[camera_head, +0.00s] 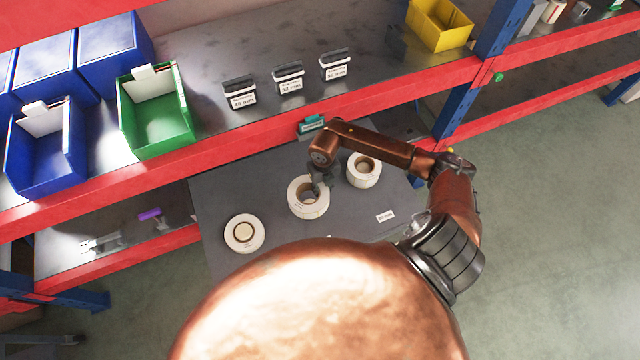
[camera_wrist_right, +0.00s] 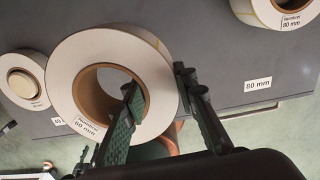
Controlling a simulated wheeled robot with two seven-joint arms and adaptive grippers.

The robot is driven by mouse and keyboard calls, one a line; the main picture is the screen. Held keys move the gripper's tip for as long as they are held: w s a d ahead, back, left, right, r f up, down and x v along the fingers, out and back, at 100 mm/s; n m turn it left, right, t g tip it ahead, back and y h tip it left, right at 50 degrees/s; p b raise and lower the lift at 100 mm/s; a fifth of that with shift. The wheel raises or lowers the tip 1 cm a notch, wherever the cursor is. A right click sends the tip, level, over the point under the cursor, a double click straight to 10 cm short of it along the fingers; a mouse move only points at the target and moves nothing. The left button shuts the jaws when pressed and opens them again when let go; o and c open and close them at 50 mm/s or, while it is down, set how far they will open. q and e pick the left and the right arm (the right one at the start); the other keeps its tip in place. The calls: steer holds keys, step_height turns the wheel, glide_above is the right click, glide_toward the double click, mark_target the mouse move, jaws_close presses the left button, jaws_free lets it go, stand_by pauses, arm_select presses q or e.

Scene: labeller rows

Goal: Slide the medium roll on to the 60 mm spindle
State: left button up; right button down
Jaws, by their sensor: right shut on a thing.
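The medium roll is a white ring-shaped label roll with a brown core (camera_head: 297,205), the middle one of three on the grey table. In the right wrist view the roll (camera_wrist_right: 70,65) is marked "Nominal 60 mm". My right gripper (camera_head: 321,182) is shut on its wall. In the wrist view the gripper (camera_wrist_right: 160,98) has one finger inside the core and the other against the outside. I cannot tell whether the roll touches the table. No spindle can be made out for certain. My left gripper is not in view.
A smaller roll (camera_head: 232,235) lies left and another roll marked 80 mm (camera_head: 374,178) lies right. An "80 mm" card (camera_head: 385,216) lies on the grey table (camera_head: 225,190). Three labelled black-and-white units (camera_head: 288,78) stand on the shelf behind the red beam (camera_head: 400,92), right of a green bin (camera_head: 155,115).

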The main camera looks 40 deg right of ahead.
steer(key=shift+w+d+f+m, duration=0.15)
steer(key=shift+m, duration=0.45)
steer(key=shift+d, duration=0.1)
steer(key=shift+f+b, duration=1.7)
steer(key=shift+f, duration=1.2)
steer(key=shift+f+b, duration=0.95)
steer(key=shift+f, duration=0.7)
